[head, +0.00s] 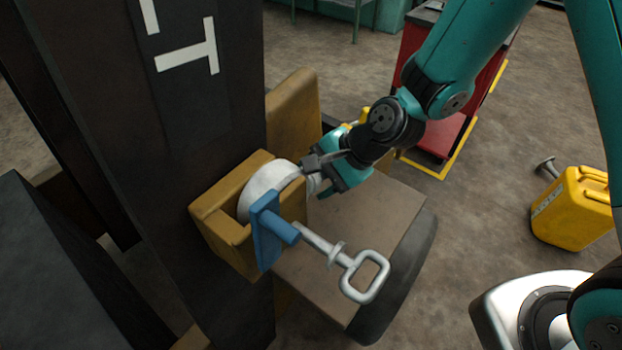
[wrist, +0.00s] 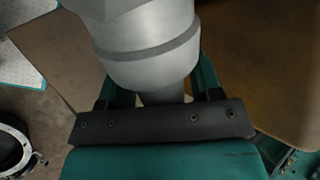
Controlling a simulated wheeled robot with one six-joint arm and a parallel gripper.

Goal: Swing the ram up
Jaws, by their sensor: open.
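The ram is a pale grey cylinder (head: 268,181) seated in an ochre bracket (head: 216,228) on the dark mast. In the wrist view its banded grey body (wrist: 150,55) fills the top middle and narrows to a thinner neck. My gripper (head: 318,172) is at the ram's right end in the head view. In the wrist view my gripper (wrist: 158,92) is open, with a finger on each side of the ram's narrow part. Contact cannot be told. A blue bracket (head: 266,235) with a silver loop-handled pin (head: 346,264) sits in front of the ram.
A brown flat plate (head: 385,215) lies below the ram, with a dark tyre (head: 400,285) beside it. A yellow can (head: 573,212) stands on the floor at the right. A red cabinet (head: 462,140) stands behind my arm. Open floor shows between them.

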